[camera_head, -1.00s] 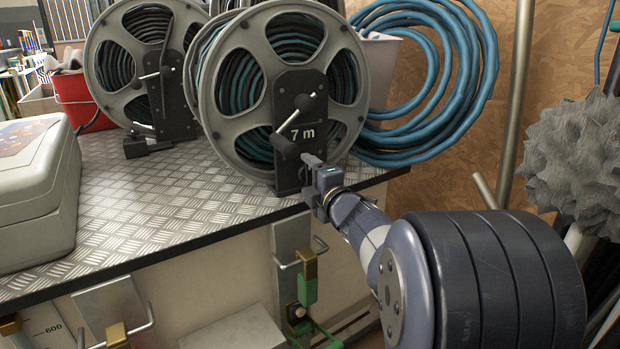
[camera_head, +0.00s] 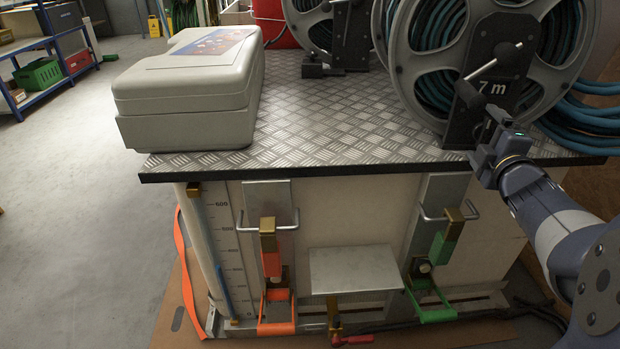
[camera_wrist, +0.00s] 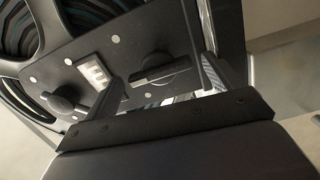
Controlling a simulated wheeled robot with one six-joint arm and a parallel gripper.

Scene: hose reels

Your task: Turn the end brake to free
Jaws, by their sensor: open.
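The 7 m hose reel (camera_head: 409,68) stands at the right end of the bench, with a crank and a black stand (camera_head: 487,94). My gripper (camera_head: 489,129) is at the lower part of this stand. In the wrist view, my open gripper (camera_wrist: 162,86) faces a black plate. A dark winged knob (camera_wrist: 160,68) shows between its fingers, with no visible grip on it. A second dark knob (camera_wrist: 65,100) lies left of the left finger. I cannot tell from any marking which knob is the end brake. The head view hides both knobs.
A second reel (camera_head: 308,27) stands at the back. A grey case (camera_head: 190,105) sits on the left of the tread-plate bench top (camera_head: 330,118). Below the front edge are an orange-handled lever (camera_head: 269,250) and a green-handled lever (camera_head: 443,245). The floor at left is clear.

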